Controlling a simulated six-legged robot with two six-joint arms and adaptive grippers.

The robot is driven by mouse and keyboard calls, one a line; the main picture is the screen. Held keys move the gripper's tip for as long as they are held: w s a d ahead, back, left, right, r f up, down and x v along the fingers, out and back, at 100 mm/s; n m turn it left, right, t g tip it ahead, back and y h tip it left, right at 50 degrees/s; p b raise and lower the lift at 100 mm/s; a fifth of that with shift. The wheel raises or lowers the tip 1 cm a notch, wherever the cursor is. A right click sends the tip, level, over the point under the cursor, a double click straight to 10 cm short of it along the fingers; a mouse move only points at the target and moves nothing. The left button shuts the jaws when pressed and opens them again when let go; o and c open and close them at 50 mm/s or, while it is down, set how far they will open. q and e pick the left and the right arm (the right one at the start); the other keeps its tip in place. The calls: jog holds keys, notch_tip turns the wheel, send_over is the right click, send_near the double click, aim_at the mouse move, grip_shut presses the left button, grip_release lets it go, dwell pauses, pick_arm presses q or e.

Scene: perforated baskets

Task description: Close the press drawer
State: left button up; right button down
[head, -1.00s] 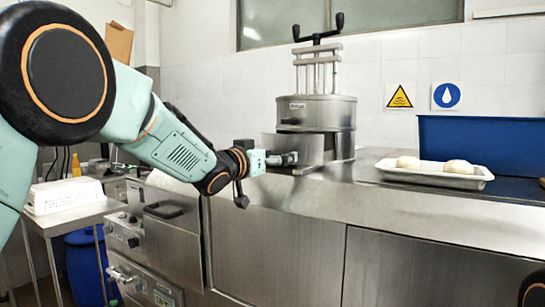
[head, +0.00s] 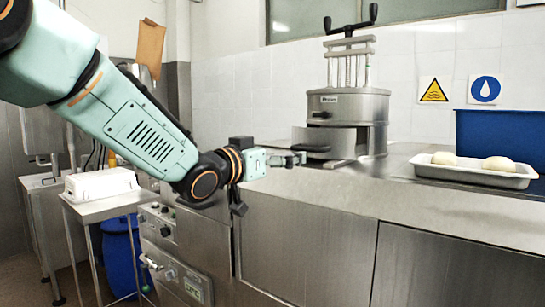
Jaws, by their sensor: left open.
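The press (head: 348,105) is a round steel machine with a two-armed black handle on top, standing on the steel counter. Its drawer (head: 326,142) shows low at the front, sticking out to the left from under the round body. My left gripper (head: 298,158) reaches in from the left at the drawer's lower front, just above the counter. Its jaws are open and look empty. I cannot tell whether the fingers touch the drawer. My right gripper is not in view.
A white tray with dough pieces (head: 474,178) sits on the counter at right, before a blue box (head: 497,139). A white perforated basket (head: 101,185) is upside down on a side table at left. The counter (head: 395,205) between press and tray is mostly clear.

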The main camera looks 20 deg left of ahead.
pick_arm(q)
jog(key=shift+v, duration=1.05)
jog(key=shift+w, duration=0.1)
